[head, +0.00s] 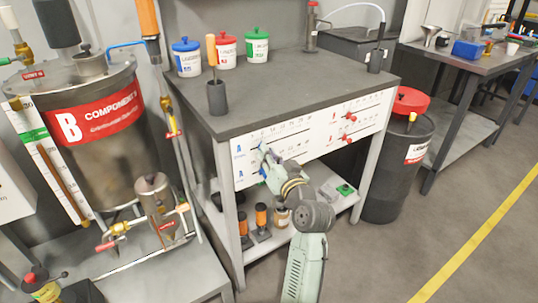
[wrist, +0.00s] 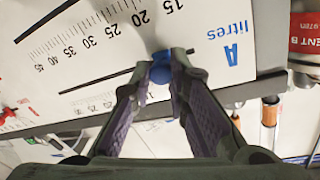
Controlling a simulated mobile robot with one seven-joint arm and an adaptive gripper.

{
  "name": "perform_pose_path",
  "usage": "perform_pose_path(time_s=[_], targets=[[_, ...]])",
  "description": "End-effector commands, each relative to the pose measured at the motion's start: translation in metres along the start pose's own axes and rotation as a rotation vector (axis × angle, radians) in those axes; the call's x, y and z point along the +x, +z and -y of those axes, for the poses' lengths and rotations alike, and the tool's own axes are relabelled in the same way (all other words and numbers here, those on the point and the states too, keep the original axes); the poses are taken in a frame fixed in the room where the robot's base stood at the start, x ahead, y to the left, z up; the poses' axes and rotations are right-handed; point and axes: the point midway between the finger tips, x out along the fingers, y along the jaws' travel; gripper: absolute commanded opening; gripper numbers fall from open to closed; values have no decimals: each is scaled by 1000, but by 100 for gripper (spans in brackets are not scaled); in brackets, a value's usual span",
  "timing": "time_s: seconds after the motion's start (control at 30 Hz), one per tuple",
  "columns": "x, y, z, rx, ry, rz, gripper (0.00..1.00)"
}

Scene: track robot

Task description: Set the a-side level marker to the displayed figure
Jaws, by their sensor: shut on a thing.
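The white level panel (head: 330,125) on the front of the grey bench carries printed scales with slots. In the wrist view the A litres scale (wrist: 95,32) appears upside down, with numerals from 15 to 45. The blue A-side marker knob (wrist: 160,72) sits on its black slot, roughly across from the 15 to 20 numerals; its exact reading cannot be told. My gripper (wrist: 162,62) is shut on this knob, which also hides part of the slot. In the head view my gripper (head: 265,163) covers the knob at the panel's left part. No displayed target figure is legible.
Red knobs (head: 348,117) sit on the panel's right half. Blue, red and green lidded tubs (head: 187,62) stand on the bench top. Orange-topped bottles (head: 261,216) stand on the shelf below. A steel B tank (head: 95,160) is left, a dark drum (head: 395,175) right.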

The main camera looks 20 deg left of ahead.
Motion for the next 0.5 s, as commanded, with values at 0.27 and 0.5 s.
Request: perform_pose_path(time_s=[0.27, 0.5], targets=[[1, -2, -6, 0, 3, -2, 0], [10, -21, -57, 1, 3, -4, 0]])
